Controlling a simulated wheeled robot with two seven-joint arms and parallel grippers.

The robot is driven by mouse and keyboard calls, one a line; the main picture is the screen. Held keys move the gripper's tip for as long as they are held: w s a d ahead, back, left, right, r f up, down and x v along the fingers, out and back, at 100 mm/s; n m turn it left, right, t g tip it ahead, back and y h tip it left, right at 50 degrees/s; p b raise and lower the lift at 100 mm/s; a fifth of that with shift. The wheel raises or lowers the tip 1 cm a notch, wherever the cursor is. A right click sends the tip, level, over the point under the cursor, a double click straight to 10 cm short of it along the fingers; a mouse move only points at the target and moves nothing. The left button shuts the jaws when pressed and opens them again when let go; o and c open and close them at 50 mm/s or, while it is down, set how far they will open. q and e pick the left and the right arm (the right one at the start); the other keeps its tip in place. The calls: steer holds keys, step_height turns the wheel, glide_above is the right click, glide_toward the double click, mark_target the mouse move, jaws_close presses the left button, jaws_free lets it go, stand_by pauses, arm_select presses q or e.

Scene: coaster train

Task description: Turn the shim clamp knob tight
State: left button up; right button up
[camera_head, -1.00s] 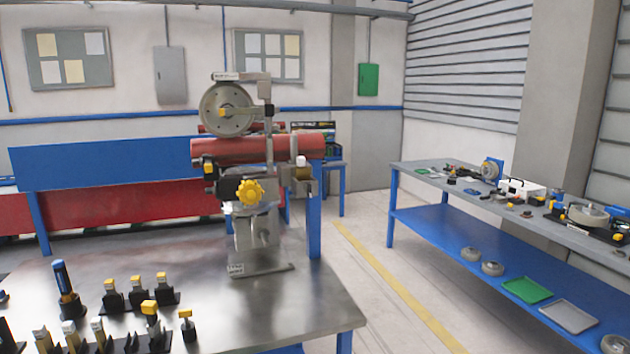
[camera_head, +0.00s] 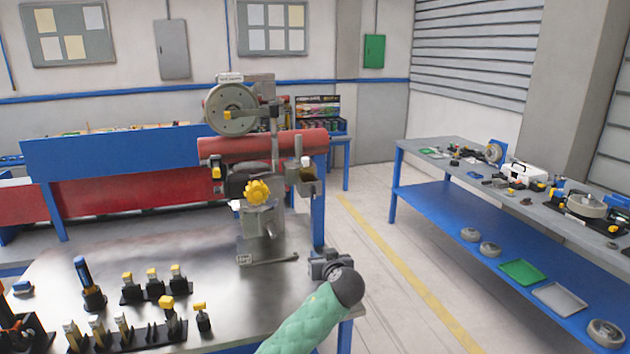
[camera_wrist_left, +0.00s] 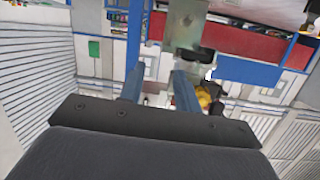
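The yellow lobed shim clamp knob (camera_head: 257,192) is on the front of the grey fixture stand, below a red tube (camera_head: 262,146). The stand's base (camera_head: 268,256) rests on the metal bench. My left gripper (camera_head: 318,258) is low and to the right of the knob, near the bench's right side, apart from the knob. The left wrist view, which looks upside down, shows its two blue fingers (camera_wrist_left: 158,88) spread with nothing between them. Part of the yellow knob (camera_wrist_left: 203,97) shows there beyond the right-hand finger. My right gripper is in neither view.
Several black holders with yellow-topped tools (camera_head: 152,285) and a blue-handled tool (camera_head: 88,283) stand at the bench's left front. A round dial wheel (camera_head: 231,109) sits above the tube. A blue side table (camera_head: 440,205) with parts is at right, across an open floor aisle.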

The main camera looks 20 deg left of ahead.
arm_select(q)
steer(key=n+t+y+p, duration=0.2)
glide_toward(314, 190)
steer(key=w, duration=0.1)
steer(key=p+x, duration=0.2)
steer(key=x, duration=0.1)
steer(key=shift+w+a+r, duration=0.1)
steer(key=shift+a+r, duration=0.1)
steer(key=p+x, duration=0.2)
steer(key=x, duration=0.2)
steer(key=shift+p, duration=0.35)
steer(key=shift+w+a+f, duration=0.15)
steer(key=shift+w+a, duration=0.2)
steer(key=shift+w, duration=0.1)
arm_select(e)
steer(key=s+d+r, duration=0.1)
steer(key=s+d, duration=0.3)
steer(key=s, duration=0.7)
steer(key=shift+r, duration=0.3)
arm_select(q)
steer(key=shift+c, duration=0.2)
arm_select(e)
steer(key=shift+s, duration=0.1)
arm_select(q)
steer(key=shift+f, duration=0.1)
steer(key=c, duration=0.7)
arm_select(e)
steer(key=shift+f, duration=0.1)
